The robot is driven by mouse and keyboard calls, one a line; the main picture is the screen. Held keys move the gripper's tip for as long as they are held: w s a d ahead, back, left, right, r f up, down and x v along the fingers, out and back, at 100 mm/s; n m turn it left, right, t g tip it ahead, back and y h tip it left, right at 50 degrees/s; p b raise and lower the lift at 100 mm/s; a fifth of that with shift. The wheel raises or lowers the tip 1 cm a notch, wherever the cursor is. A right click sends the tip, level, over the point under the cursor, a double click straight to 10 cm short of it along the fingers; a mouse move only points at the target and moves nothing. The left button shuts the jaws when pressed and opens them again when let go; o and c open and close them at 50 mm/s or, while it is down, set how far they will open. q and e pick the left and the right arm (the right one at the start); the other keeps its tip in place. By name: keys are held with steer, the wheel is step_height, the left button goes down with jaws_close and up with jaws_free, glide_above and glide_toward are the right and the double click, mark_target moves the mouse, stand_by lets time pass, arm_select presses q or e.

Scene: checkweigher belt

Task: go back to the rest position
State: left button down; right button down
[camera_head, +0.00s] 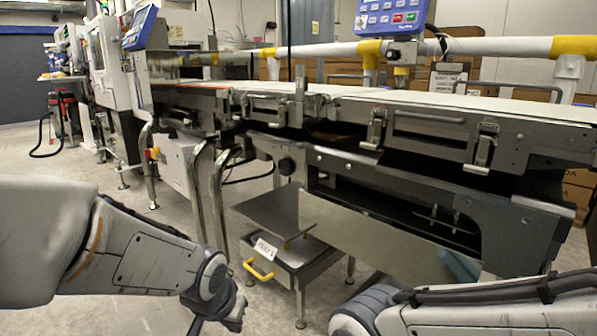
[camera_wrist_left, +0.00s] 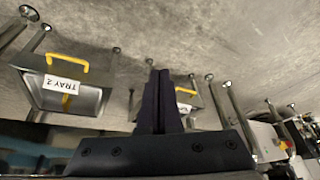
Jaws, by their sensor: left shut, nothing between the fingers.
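My left arm comes in from the left in the head view, bent downward. Its gripper (camera_head: 196,326) hangs at the bottom edge, partly cut off. In the left wrist view the two dark fingers of my left gripper (camera_wrist_left: 159,74) lie together, with nothing between them. They point at the open floor and touch nothing that I can see. My right arm shows at the lower right of the head view, in front of the machine. Its gripper is outside both views.
The checkweigher belt (camera_head: 450,100) crosses the head view. Below it stands a labelled metal tray (camera_head: 320,248) with a yellow handle. The left wrist view shows a tray labelled "TRAY 2" (camera_wrist_left: 92,98) and another tray behind my fingers. Bare floor (camera_head: 110,180) lies left of the machine.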

arm_select(q)
steer(key=s+a+f+n+g, duration=0.2)
steer(key=s+a+f, duration=0.4)
steer(key=a, duration=0.1)
steer(key=s+d+r+m+g+p, duration=0.1)
steer(key=s+d+r+m+p, duration=0.1)
steer(key=s+d+r+p, duration=0.45)
steer(key=s+d+r+m+g+p, duration=0.1)
steer(key=s+d+r+m+p, duration=0.15)
steer(key=r+p, duration=0.45)
steer(key=s+d+r+m+g+p, duration=0.1)
steer(key=s+d+r+m+p, duration=0.3)
steer(key=r, duration=0.6)
step_height(320, 180, up, 37)
steer(key=d+n+p, duration=0.1)
steer(key=p, duration=3.5)
steer(key=shift+s+d+h, duration=0.2)
steer(key=shift+h, duration=0.1)
steer(key=shift+n, duration=0.25)
steer(key=shift+a, duration=0.1)
